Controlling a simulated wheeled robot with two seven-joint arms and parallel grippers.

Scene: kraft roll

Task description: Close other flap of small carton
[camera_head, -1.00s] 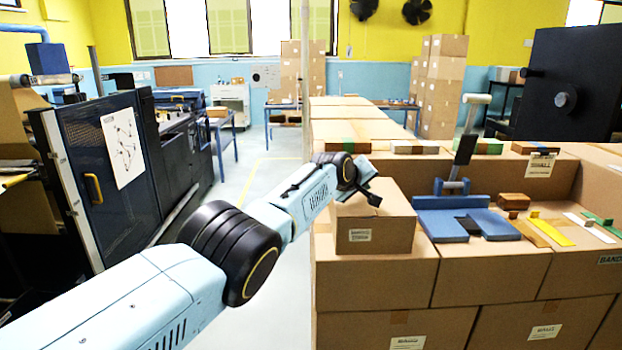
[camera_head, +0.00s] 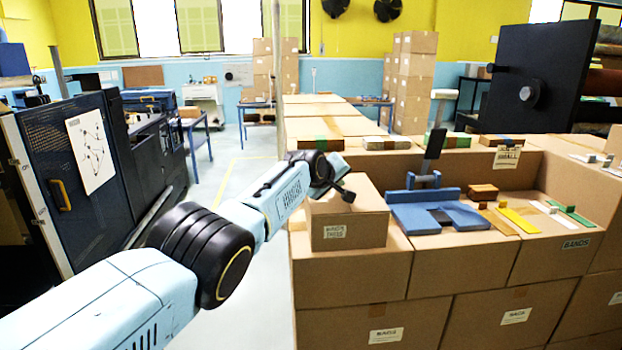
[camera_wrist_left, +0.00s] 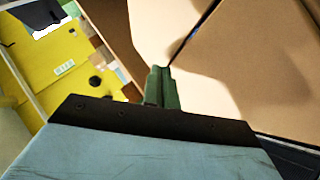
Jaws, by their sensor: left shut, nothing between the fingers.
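In the left wrist view the green-grey fingers (camera_wrist_left: 162,88) are together in front of a pale carton panel and a brown carton surface (camera_wrist_left: 255,65). Whether they touch it I cannot tell. My right gripper is not in view.
A blue fixture (camera_head: 437,212) with an upright dark handle sits right of the small carton. A brown block (camera_head: 483,191) and a yellow strip (camera_head: 518,220) lie beyond it. A large dark panel (camera_head: 535,80) stands at upper right. Open floor (camera_head: 235,170) lies left of the cartons.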

